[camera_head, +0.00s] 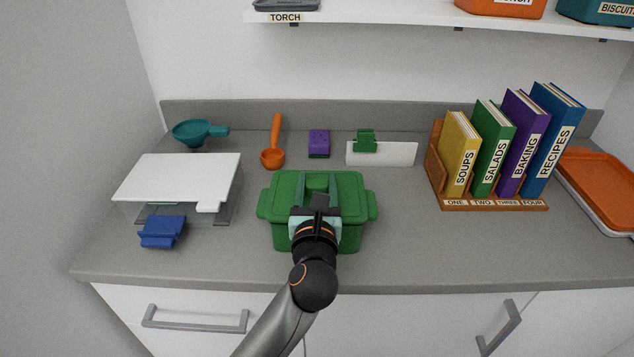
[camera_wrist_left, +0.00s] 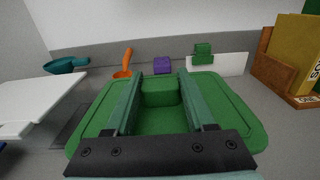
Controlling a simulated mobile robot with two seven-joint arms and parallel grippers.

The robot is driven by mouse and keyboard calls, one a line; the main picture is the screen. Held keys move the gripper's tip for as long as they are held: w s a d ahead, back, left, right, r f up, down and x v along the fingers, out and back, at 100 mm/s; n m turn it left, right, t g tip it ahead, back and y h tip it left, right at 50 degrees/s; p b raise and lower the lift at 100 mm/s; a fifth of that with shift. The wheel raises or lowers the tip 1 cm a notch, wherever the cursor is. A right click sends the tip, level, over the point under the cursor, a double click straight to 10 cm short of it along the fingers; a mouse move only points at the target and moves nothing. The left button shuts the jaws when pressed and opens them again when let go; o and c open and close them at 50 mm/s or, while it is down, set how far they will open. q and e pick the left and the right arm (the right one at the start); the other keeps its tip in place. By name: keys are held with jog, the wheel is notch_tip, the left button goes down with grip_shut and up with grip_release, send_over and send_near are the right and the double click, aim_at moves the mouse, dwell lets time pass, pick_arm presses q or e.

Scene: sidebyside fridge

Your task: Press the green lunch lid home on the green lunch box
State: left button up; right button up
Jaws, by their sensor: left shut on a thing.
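The green lunch box (camera_head: 282,236) stands on the grey counter near its front edge, with a handle at each side. The green lunch lid (camera_head: 347,190) lies on top of it and looks level; I cannot tell whether it is fully seated. My left gripper (camera_head: 318,195) reaches over the box from the front. In the left wrist view its two fingers (camera_wrist_left: 158,97) stand on either side of the lid's raised green grip (camera_wrist_left: 160,90) and are shut on it. The gripper hides part of the lid and box front. My right gripper is not in view.
A white-topped stand (camera_head: 178,178) and a blue clip (camera_head: 162,232) are left of the box. A book rack (camera_head: 490,204) stands right; bare counter lies between.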

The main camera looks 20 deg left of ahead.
pick_arm(q)
jog(key=shift+f, duration=0.4)
jog(key=o, duration=1.2)
jog(key=shift+r, duration=0.15)
